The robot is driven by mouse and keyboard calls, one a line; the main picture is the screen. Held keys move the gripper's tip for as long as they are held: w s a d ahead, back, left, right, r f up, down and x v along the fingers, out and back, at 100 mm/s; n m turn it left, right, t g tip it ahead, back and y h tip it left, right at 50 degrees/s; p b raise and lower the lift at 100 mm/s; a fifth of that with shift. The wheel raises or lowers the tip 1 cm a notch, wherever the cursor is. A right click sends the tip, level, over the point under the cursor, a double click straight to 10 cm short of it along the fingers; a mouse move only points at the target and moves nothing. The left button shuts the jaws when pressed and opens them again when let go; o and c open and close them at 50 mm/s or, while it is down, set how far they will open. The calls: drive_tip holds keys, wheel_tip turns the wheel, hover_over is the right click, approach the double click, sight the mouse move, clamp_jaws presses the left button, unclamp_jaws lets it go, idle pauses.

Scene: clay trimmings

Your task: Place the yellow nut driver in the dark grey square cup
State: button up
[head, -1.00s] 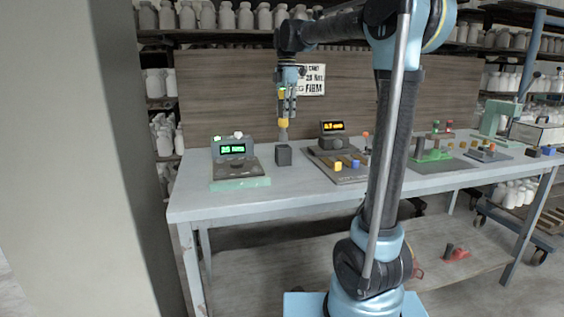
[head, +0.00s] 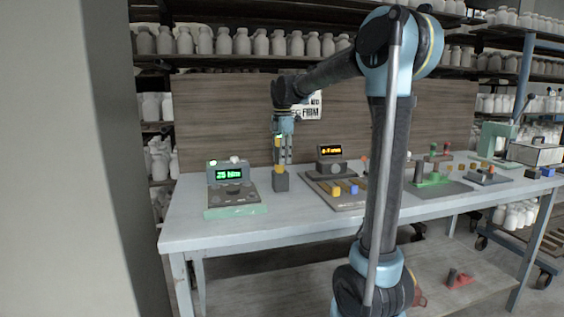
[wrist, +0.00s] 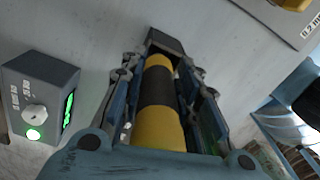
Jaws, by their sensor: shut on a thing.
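The yellow nut driver (head: 279,168) hangs upright in my gripper (head: 283,160), which is shut on it. In the wrist view the driver (wrist: 157,90), yellow with a black band, lies between the two fingers. The dark grey square cup (head: 281,184) stands on the table directly below. The driver's lower end is at the cup's mouth; I cannot tell how far inside it reaches. In the wrist view part of the cup (wrist: 166,41) shows beyond the driver's far end.
A device with a green display (head: 226,181) stands left of the cup. A unit with an orange display (head: 331,162) and a tray with yellow and blue pieces (head: 342,202) are to the right. The table (head: 200,235) is bare in front.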

drive_tip(key=shift+f, duration=0.65)
drive_tip(key=o, duration=1.2)
wheel_tip(320, 180, up, 12)
drive_tip(key=shift+r, duration=0.1)
